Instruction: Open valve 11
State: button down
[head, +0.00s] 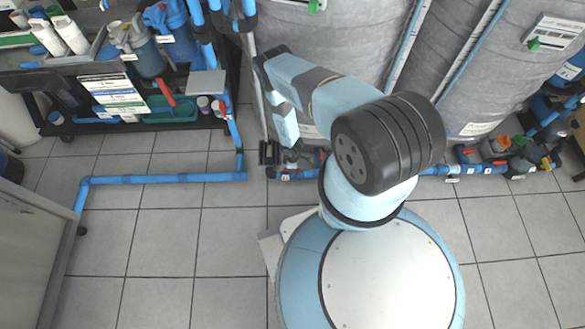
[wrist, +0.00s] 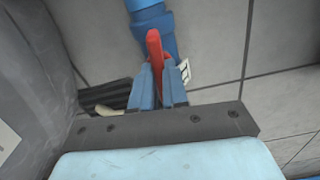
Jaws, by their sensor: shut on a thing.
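A red valve handle (wrist: 154,46) stands out in the wrist view, on a blue pipe and valve body (wrist: 150,17). My gripper (wrist: 159,78) has its two blue fingers on either side of the handle and is shut on it. A small white tag (wrist: 185,69) is beside the fingers; its number is too small to read surely. In the head view my gripper (head: 291,157) is low by the floor pipe, left of my arm. The lower part of the handle is hidden between the fingers.
Blue floor pipes (head: 165,179) run left of my gripper. Large grey tanks (head: 340,45) stand behind it. A rack (head: 110,62) with bottles is at the upper left. More valves (head: 500,150) are at the right. Tiled floor (head: 160,250) is clear at the front left.

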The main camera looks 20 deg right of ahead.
jog(key=shift+n, duration=0.6)
jog(key=c, duration=1.1)
grip_release()
jog(key=shift+c, duration=0.2)
notch_tip(320, 180, up, 14)
jog(key=shift+f, duration=0.15)
